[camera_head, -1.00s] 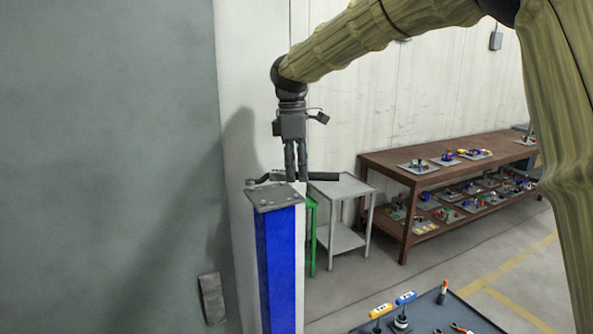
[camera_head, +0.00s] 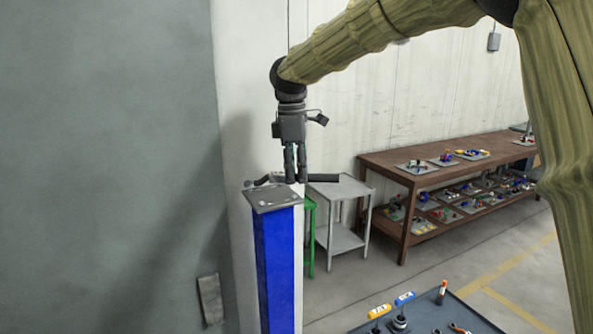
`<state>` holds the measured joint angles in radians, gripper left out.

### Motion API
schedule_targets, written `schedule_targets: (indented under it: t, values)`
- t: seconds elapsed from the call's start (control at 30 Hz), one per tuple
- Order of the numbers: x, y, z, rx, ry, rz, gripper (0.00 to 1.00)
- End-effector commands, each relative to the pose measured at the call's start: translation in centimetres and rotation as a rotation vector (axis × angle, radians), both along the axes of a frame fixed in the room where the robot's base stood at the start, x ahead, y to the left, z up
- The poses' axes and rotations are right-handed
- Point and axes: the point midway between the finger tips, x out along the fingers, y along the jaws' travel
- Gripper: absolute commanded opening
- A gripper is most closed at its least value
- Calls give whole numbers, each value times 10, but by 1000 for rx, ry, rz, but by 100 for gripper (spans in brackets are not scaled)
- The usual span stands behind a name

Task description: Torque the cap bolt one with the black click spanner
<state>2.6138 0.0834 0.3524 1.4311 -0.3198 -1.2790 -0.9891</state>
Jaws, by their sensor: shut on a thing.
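The black click spanner (camera_head: 322,178) lies level just above the grey cap plate (camera_head: 286,200) of the blue post. Its handle sticks out to the right past the post. Its head end (camera_head: 262,181) is over the far left part of the plate. My gripper (camera_head: 296,179) points down and is shut on the spanner near its middle. Small bolts (camera_head: 267,202) show on the plate; I cannot tell which is cap bolt one. Whether the spanner's head sits on a bolt is too small to tell.
The blue post (camera_head: 277,265) stands close to the grey wall surface (camera_head: 110,150) on the left. A grey side table (camera_head: 341,190) and a green stand (camera_head: 309,240) are behind. A brown shelf (camera_head: 400,172) holds several parts. A dark tabletop with screwdrivers (camera_head: 403,299) is front right.

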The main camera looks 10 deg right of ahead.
Motion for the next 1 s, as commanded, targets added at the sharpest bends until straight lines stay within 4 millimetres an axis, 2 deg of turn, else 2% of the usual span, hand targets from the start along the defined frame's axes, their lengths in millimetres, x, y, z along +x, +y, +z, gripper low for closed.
schedule_targets:
  t: [1.0]
  values:
    - [0,0,-13,0,-1,0,0]
